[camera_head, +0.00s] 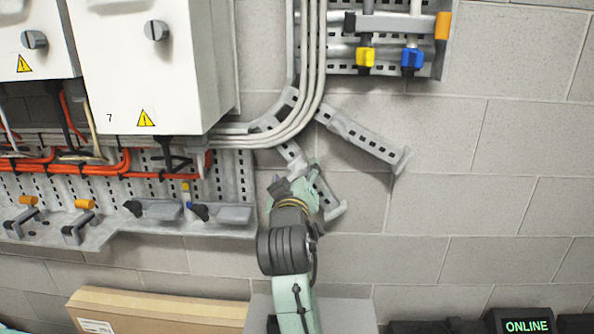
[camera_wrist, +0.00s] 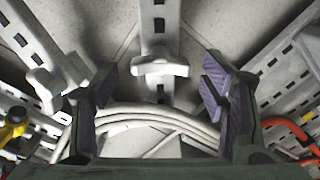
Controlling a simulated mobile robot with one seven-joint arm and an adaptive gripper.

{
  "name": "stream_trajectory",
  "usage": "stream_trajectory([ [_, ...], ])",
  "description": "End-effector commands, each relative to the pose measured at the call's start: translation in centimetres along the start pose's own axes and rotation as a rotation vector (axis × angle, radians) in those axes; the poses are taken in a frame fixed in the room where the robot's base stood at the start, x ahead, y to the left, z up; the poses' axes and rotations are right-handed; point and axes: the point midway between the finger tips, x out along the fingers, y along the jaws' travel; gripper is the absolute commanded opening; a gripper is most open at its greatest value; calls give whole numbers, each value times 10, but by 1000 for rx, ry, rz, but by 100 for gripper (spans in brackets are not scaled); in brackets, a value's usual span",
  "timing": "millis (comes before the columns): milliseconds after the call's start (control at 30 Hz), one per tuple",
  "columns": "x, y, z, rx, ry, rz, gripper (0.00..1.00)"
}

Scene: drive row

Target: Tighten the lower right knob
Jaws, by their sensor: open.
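In the wrist view a pale grey wing-shaped knob (camera_wrist: 160,67) sits on a slotted metal strut (camera_wrist: 157,25), between and beyond my fingertips. A second pale knob (camera_wrist: 62,80) is on another slanted strut (camera_wrist: 25,32) at the left, partly behind the left finger. I cannot tell for certain which one is the lower right knob. My gripper (camera_wrist: 160,88) is open and empty, with purple pads, touching neither knob as far as I can see. In the head view my gripper (camera_head: 294,182) is at the lower strut (camera_head: 328,195) and hides the knob there.
Grey cables (camera_wrist: 145,115) curve just beyond the fingers. In the head view, white cabinets (camera_head: 150,80) and orange cables (camera_head: 75,158) are left, yellow (camera_head: 365,57) and blue (camera_head: 411,59) valve handles upper right. A cardboard box (camera_head: 155,310) is below. Bare wall lies right.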

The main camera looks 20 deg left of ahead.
Motion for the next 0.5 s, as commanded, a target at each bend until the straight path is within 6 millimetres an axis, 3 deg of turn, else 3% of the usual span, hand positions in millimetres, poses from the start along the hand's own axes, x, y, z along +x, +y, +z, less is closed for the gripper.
stream_trajectory([
  [367,7,0,0,1,1,0,67],
  [500,6,0,0,1,1,0,58],
])
